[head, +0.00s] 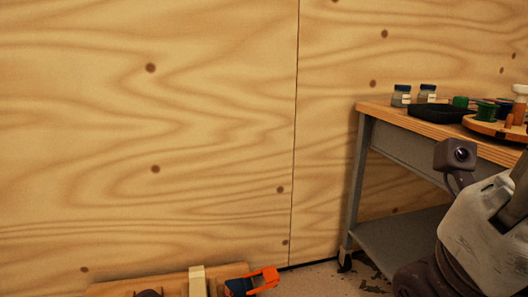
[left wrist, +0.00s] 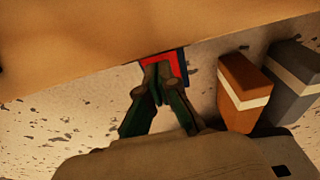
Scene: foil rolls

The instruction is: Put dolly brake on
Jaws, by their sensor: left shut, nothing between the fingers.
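The low wooden dolly (head: 170,284) shows only in part at the bottom of the head view. At its right end is a dark blue part with an orange-red lever (head: 268,278), which looks like the brake. In the left wrist view a red part with blue beside it (left wrist: 177,66) shows at the edge of a wooden surface (left wrist: 90,55). My left gripper (left wrist: 160,82) is shut and empty, its tips at or just in front of the red part; I cannot tell if they touch. It is not seen in the head view. The right gripper's fingers are not seen.
A workbench (head: 375,109) stands at the right with jars (head: 401,96), a black tray (head: 437,113) and a round wooden stand (head: 495,129). My own arm covers its front. Brown (left wrist: 240,90) and grey (left wrist: 295,85) banded blocks lie right of the left gripper. A plywood wall (head: 220,120) closes the back.

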